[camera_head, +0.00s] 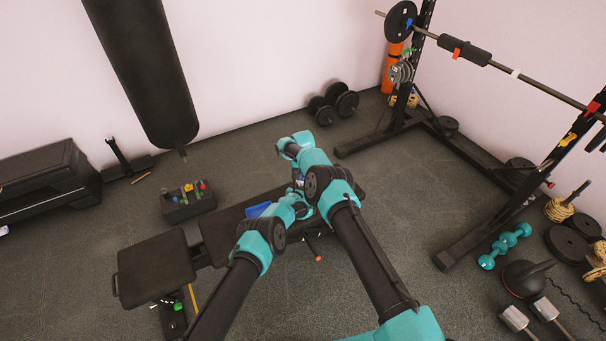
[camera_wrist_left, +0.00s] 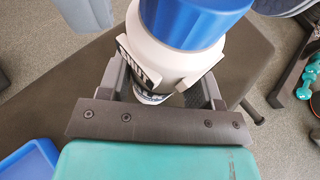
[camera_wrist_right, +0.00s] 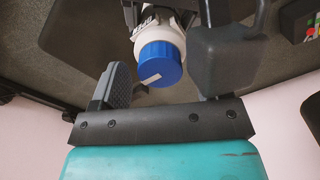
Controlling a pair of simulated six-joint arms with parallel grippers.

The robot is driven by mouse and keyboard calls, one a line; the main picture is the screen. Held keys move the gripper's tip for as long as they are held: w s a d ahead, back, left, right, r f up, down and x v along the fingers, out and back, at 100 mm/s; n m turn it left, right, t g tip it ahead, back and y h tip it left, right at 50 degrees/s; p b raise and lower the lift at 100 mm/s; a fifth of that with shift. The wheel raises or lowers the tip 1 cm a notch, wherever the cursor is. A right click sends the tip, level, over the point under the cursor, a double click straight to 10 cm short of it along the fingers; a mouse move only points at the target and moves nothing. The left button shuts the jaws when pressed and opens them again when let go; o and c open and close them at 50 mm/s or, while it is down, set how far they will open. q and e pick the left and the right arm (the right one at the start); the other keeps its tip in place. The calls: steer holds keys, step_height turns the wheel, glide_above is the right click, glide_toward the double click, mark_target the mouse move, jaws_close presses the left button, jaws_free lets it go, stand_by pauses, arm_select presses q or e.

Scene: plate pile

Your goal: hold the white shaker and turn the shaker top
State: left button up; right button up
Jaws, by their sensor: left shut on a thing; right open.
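The white shaker (camera_wrist_left: 160,58) with its blue shaker top (camera_wrist_left: 193,18) is held between the fingers of my left gripper (camera_wrist_left: 165,78), which is shut around the white body. In the right wrist view the blue top (camera_wrist_right: 160,62) faces the camera, with a white stripe across it, and the white body (camera_wrist_right: 155,22) is behind it. My right gripper (camera_wrist_right: 172,78) is open, its fingers on either side of the blue top with visible gaps. In the head view my arms mostly hide the shaker.
A black bench (camera_head: 157,268) lies below my grippers, with a blue tray (camera_head: 258,210) on it. A dark box with coloured items (camera_head: 188,203) stands behind to the left. A punching bag (camera_head: 145,70) hangs at the left, and a barbell rack (camera_head: 490,225) stands at the right.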

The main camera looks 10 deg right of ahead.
arm_select(q)
steer(key=shift+f, duration=0.1)
arm_select(e)
step_height(320, 180, up, 12)
stand_by(0.5)
arm_select(q)
steer(key=o, duration=1.2)
steer(key=shift+s+a, duration=0.1)
steer(key=shift+s, duration=0.05)
steer(key=v, duration=1.1)
steer(key=shift+s+a+r, duration=0.1)
steer(key=shift+s+r, duration=0.15)
steer(key=shift+s, duration=0.1)
steer(key=shift+a, duration=0.1)
